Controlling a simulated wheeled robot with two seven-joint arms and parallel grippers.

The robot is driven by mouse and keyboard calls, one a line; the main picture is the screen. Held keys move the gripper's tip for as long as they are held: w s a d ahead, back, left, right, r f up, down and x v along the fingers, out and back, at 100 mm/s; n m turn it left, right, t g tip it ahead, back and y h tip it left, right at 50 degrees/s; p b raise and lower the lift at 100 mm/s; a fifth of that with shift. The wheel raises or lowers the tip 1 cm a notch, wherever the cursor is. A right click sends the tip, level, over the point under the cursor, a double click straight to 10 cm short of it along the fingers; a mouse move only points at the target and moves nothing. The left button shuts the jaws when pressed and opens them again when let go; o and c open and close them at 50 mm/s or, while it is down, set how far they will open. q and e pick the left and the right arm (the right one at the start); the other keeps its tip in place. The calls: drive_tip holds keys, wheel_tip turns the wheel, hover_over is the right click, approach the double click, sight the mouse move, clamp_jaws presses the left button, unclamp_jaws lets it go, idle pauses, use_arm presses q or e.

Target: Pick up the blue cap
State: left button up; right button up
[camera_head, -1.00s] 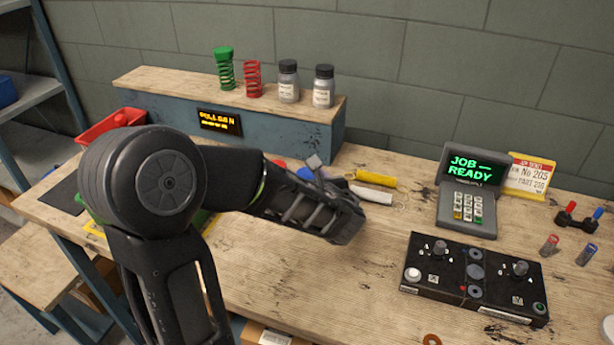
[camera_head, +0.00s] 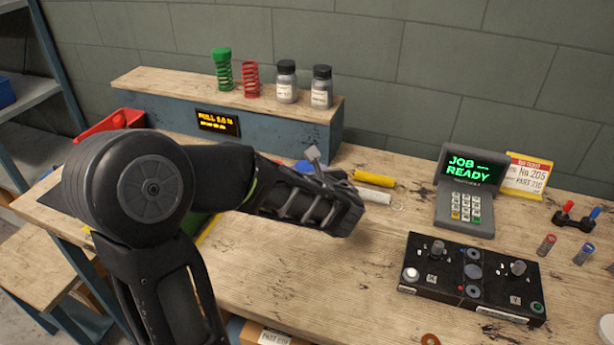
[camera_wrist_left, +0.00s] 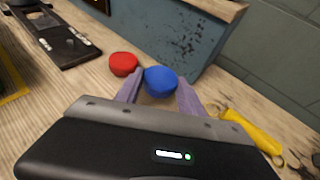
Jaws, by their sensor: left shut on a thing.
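The blue cap (camera_wrist_left: 160,80) is a round blue disc, seen in the left wrist view between the two purple-grey fingers of my left gripper (camera_wrist_left: 159,92). The fingers are closed on its sides. In the head view only a bit of blue (camera_head: 304,170) shows behind my left wrist, and the fingertips are mostly hidden there. I cannot tell whether the cap touches the bench. The red cap (camera_wrist_left: 123,64) lies just left of the blue one. My right gripper is not in view.
A blue-grey riser (camera_head: 275,139) bearing springs and jars stands behind the caps. A yellow cylinder (camera_head: 375,179) with wire loops lies to the right. A black control box (camera_head: 440,279) and a keypad terminal (camera_head: 466,206) stand further right. The front middle bench is clear.

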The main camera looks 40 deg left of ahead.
use_arm(q)
wheel_tip(320, 180, up, 8)
drive_tip(key=shift+p, duration=0.6)
